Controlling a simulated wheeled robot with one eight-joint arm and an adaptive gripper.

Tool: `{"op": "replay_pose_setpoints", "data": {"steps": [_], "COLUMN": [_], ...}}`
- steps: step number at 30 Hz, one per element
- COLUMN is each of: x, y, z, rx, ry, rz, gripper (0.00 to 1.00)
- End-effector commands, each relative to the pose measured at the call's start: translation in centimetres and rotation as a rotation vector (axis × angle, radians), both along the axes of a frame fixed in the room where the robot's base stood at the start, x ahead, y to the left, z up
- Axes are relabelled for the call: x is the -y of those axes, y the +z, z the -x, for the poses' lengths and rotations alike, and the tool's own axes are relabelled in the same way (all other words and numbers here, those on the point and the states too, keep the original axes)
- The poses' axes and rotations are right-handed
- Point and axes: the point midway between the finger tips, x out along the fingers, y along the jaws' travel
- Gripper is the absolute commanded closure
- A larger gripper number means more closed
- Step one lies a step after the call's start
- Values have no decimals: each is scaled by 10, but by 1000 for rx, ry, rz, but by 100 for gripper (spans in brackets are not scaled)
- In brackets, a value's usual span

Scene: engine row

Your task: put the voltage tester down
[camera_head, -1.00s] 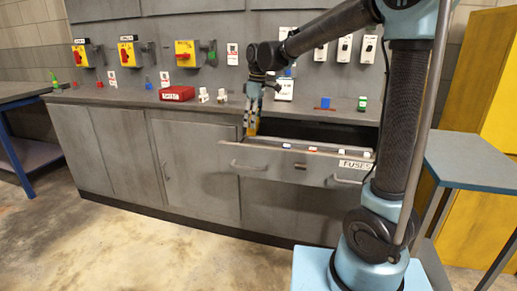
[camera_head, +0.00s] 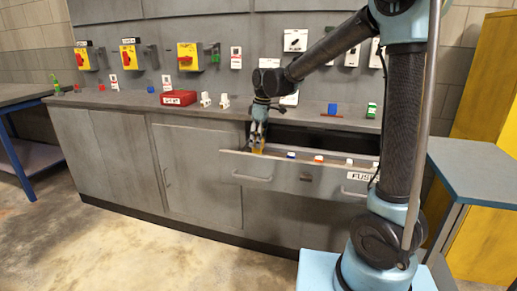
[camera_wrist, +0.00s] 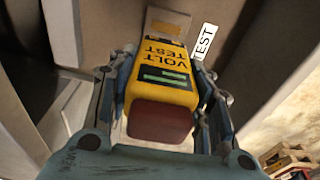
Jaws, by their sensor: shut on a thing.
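The voltage tester (camera_wrist: 165,75) is yellow with a black "VOLT TEST" label, a green striped window and a dark red end. My gripper (camera_wrist: 170,100) is shut on it, one finger along each side. In the head view my gripper (camera_head: 258,136) points down at the left end of the open drawer (camera_head: 300,177). Only a small yellow bit of the tester (camera_head: 257,150) shows there, at the level of the drawer's front rim. I cannot tell whether the tester touches the drawer floor.
The drawer also holds a blue-and-white piece (camera_head: 291,155), an orange piece (camera_head: 319,159) and white pieces to the right. The counter above bears a red box (camera_head: 178,98) and small white items (camera_head: 224,101). A side table (camera_head: 475,175) stands at the right.

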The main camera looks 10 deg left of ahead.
Motion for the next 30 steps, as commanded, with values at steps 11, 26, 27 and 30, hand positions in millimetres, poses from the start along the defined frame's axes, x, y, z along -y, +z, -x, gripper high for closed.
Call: {"op": "replay_pose_setpoints", "data": {"steps": [11, 26, 27, 30], "x": [1, 2, 2, 2], "y": [-36, -38, -38, -38], "z": [-1, -1, -1, -1], "rx": [0, 0, 0, 0], "ry": [-2, -3, -3, -3], "rz": [0, 0, 0, 0], "gripper": [84, 34, 34, 34]}}
